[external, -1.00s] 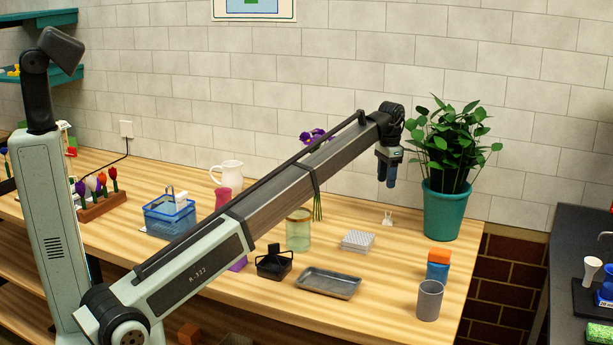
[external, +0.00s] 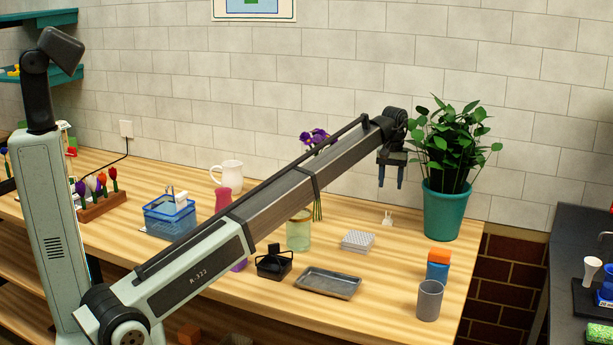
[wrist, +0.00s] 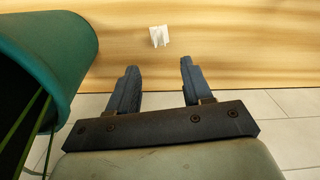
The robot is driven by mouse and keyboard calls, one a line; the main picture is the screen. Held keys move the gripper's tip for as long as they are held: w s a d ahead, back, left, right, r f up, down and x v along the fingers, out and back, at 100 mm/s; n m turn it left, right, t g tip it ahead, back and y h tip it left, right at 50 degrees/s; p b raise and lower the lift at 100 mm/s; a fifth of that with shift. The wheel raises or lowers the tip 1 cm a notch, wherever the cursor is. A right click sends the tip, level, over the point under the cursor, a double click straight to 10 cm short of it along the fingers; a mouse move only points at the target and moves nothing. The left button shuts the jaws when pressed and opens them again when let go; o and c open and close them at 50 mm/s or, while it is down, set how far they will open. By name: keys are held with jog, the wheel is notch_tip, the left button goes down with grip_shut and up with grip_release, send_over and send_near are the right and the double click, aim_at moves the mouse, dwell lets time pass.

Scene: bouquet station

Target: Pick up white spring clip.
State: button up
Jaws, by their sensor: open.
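The white spring clip (external: 387,217) stands on the wooden table near its back edge, between the teal plant pot and the white gridded rack. In the wrist view the white spring clip (wrist: 159,36) lies ahead of the fingertips, roughly in line with the gap between them. My gripper (external: 391,184) is open and empty, pointing down, above the table and above the clip. Its two blue fingers show apart in the wrist view (wrist: 159,64). Nothing touches the clip.
A teal pot (external: 445,210) with a leafy plant stands close to the right of my gripper. A white gridded rack (external: 357,241), a grey tray (external: 328,283), a black basket (external: 273,263) and a grey cup (external: 429,300) stand nearer the front. Table around the clip is bare.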

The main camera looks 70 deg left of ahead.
aim_at(389, 212)
notch_tip(389, 212, down, 12)
jog(key=shift+w+r, duration=0.1)
jog(key=shift+r, duration=0.1)
dwell(0.4)
jog(key=shift+c, duration=0.3)
jog(key=c, duration=0.8)
jog(key=shift+o, duration=0.2)
